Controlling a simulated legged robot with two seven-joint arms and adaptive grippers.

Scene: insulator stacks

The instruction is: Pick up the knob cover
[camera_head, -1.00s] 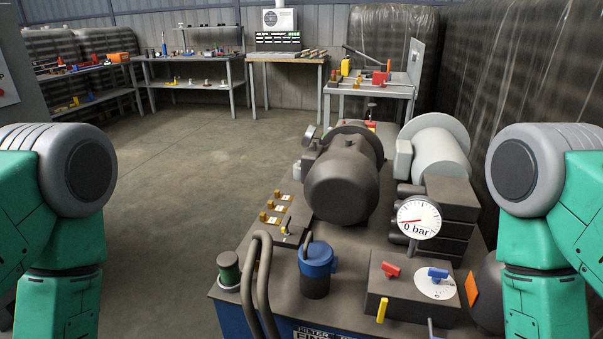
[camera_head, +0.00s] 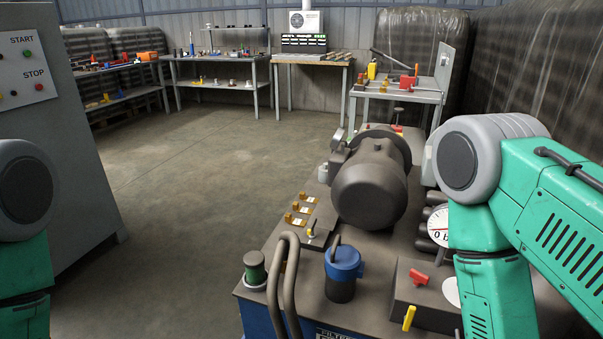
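I cannot tell for sure which piece is the knob cover. On the hydraulic unit, a dark valve box (camera_head: 432,314) carries a red knob (camera_head: 419,277) on top and a yellow lever (camera_head: 409,318) at its front. A white disc (camera_head: 452,291) beside the red knob is partly hidden behind my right arm. No blue knob shows there now. My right arm stands over the right side of the unit, its gripper out of view. My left arm shows only at the left edge, its gripper also out of view.
A pressure gauge (camera_head: 437,227) is half hidden by my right arm. A blue-capped filter (camera_head: 343,268), hoses (camera_head: 285,280) and a dark motor (camera_head: 370,190) stand on the unit. A grey start/stop cabinet (camera_head: 55,150) is at left. Open floor (camera_head: 205,185) lies between; workbenches line the back.

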